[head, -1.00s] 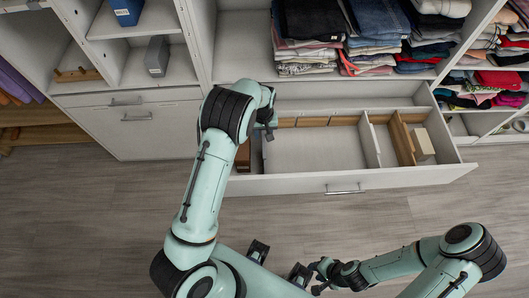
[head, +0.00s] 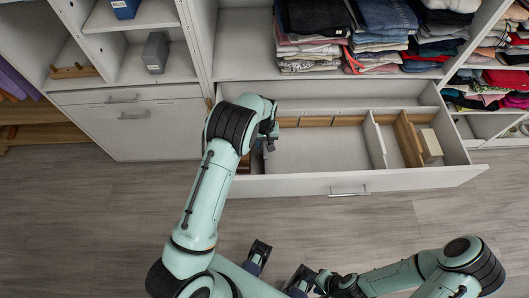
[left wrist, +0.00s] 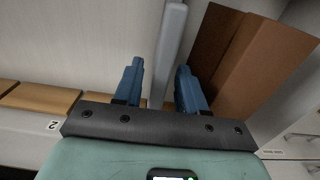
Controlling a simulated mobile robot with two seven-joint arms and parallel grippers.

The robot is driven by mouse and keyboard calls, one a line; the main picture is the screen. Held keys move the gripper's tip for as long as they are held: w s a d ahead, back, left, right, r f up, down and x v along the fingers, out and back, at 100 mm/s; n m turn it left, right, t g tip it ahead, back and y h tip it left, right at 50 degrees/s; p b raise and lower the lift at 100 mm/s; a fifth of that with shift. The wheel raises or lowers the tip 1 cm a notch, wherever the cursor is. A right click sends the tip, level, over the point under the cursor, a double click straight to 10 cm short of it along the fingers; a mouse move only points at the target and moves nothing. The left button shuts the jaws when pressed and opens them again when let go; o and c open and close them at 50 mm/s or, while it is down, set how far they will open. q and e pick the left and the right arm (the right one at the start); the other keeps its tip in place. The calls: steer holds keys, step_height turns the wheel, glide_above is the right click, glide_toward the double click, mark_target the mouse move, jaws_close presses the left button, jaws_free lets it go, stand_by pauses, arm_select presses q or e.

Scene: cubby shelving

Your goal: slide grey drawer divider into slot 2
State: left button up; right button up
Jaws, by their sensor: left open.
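The grey drawer divider (left wrist: 170,45) shows in the left wrist view as a long, narrow edge between the two blue fingers of my left gripper (left wrist: 158,88). The gripper is open, with a gap on each side of the divider. In the head view my left gripper (head: 268,146) is over the left part of the open drawer (head: 300,184), where the arm hides much of the divider. A label "2" (left wrist: 53,125) is on the drawer rail, left of the gripper. Whether the divider's lower edge sits in a slot is hidden.
A brown box (left wrist: 250,55) stands close to the right finger in the left wrist view. A white divider (head: 375,140), a wooden divider (head: 407,138) and a beige box (head: 430,146) occupy the drawer's right part. The middle drawer floor is bare. Folded clothes (head: 312,50) lie above.

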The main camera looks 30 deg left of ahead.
arm_select(q)
steer(key=shift+c, duration=0.3)
jaws_close()
steer(key=shift+r, duration=0.15)
arm_select(e)
steer(key=shift+r, duration=0.1)
